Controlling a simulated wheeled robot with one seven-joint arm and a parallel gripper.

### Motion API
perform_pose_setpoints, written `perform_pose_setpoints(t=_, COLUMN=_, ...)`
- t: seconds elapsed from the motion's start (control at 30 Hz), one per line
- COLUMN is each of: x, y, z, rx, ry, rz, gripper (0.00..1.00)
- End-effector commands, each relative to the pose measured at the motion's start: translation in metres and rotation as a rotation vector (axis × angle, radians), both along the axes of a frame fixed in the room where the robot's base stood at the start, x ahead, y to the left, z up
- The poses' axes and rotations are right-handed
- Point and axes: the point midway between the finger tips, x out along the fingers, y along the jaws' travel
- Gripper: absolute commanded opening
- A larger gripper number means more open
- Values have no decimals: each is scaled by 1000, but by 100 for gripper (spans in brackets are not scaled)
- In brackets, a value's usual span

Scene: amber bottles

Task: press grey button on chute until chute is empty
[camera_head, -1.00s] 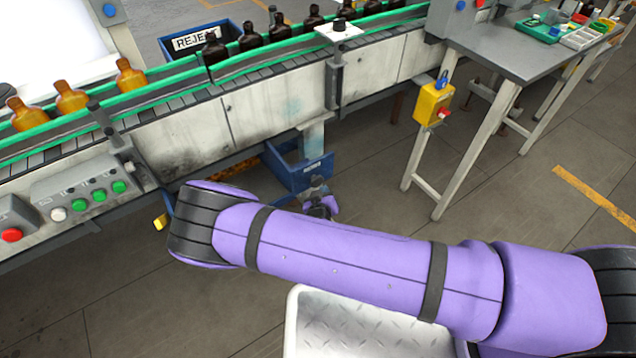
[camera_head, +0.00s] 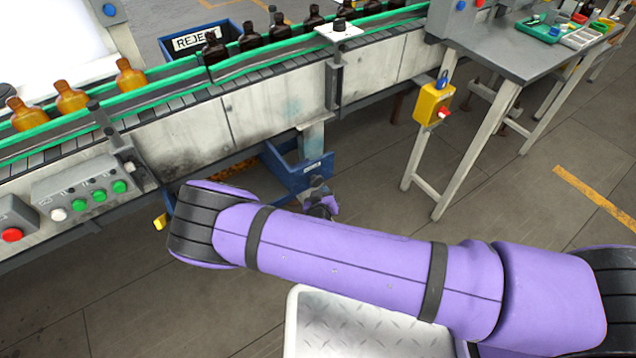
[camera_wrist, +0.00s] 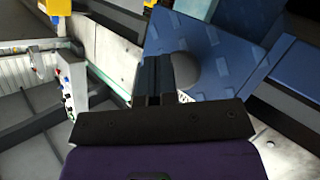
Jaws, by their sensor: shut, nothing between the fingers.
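My gripper (camera_wrist: 155,62) is shut and empty in the wrist view. Its fingertips are over or against a blue panel, just left of a round grey disc (camera_wrist: 188,70) that looks like the grey button. The fingers cover part of its left side, and I cannot tell whether they touch it. In the head view a blue chute or bin (camera_head: 292,172) with a small white label is below the conveyor. My wrist end (camera_head: 322,203) is close in front of it, mostly behind my purple arm. The chute's contents cannot be seen.
A conveyor (camera_head: 225,115) with green rails carries amber and dark bottles. A control box (camera_head: 85,195) with green buttons and a red button (camera_head: 12,234) are at left. A blue reject bin (camera_head: 190,40) is behind. A grey table (camera_head: 510,50) stands right; floor between is clear.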

Motion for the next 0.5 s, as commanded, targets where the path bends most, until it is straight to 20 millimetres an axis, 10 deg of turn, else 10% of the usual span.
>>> perform_pose_setpoints(t=0.5, x=7, y=5, z=0, rx=0, ry=0, rz=0, gripper=0)
